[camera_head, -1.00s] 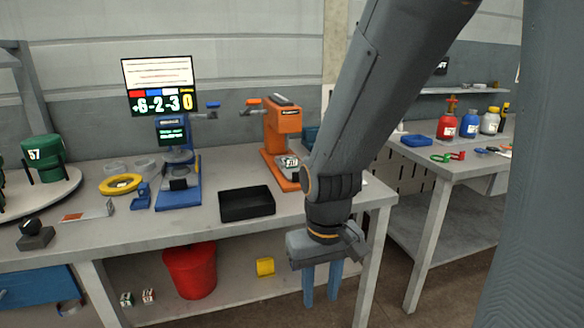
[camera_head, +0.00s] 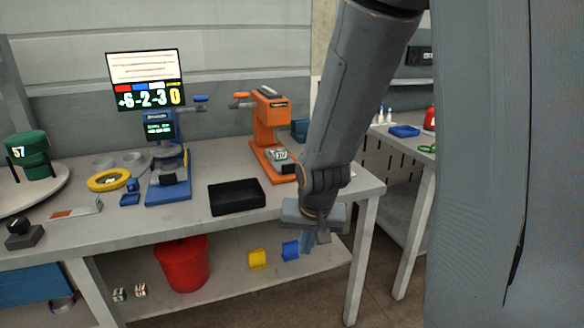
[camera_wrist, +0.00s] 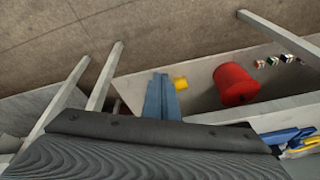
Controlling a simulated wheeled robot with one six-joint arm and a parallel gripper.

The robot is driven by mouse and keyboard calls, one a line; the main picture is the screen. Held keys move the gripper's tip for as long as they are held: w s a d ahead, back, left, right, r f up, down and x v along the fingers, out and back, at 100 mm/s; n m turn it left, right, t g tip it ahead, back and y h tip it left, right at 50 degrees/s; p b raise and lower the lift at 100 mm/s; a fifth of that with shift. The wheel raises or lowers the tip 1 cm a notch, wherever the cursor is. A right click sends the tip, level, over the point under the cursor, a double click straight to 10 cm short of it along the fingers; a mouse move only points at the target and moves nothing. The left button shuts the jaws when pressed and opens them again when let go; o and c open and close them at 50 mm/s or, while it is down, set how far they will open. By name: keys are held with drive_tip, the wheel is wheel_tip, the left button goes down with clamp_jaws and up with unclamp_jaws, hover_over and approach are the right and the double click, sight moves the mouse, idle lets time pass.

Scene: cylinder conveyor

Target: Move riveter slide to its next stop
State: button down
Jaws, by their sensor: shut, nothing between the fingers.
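An orange bench machine (camera_head: 265,125) stands at the back right of the workbench, with a small marked block (camera_head: 281,156) on its base. A blue bench machine (camera_head: 168,185) with a small screen stands to its left. I cannot tell for sure which one is the riveter, and no slide stop can be made out. My gripper (camera_head: 308,242) hangs in front of the bench's front edge, below the orange machine and apart from it. Its blue fingers are shut together and empty, and they also show in the wrist view (camera_wrist: 160,97).
A black tray (camera_head: 237,208) sits near the bench (camera_head: 150,222) front. A yellow ring (camera_head: 108,180) and a green drum (camera_head: 30,150) are left. A second bench stands right.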

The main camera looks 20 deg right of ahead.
drive_tip(key=w+d+m+t+p, duration=0.1)
drive_tip(key=w+d+m+t, duration=0.15)
drive_tip(key=w, duration=0.35)
drive_tip(key=w+d+m+t+p, duration=0.1)
drive_tip(key=w+d+m+t, duration=0.2)
drive_tip(key=w, duration=0.4)
drive_tip(key=m+t+p, duration=0.5)
drive_tip(key=m, duration=0.3)
approach(290, 164)
drive_tip(key=w+f, duration=0.4)
drive_tip(key=shift+w+d, duration=0.2)
drive_tip(key=shift+w, duration=0.3)
drive_tip(key=shift+w, duration=0.1)
drive_tip(key=w+b, duration=0.3)
drive_tip(key=w, duration=0.1)
drive_tip(key=shift+w+f, duration=0.15)
drive_tip(key=shift+w+b, duration=0.25)
drive_tip(key=shift+b, duration=0.1)
drive_tip(key=shift+w+r, duration=0.1)
drive_tip(key=shift+r, duration=0.3)
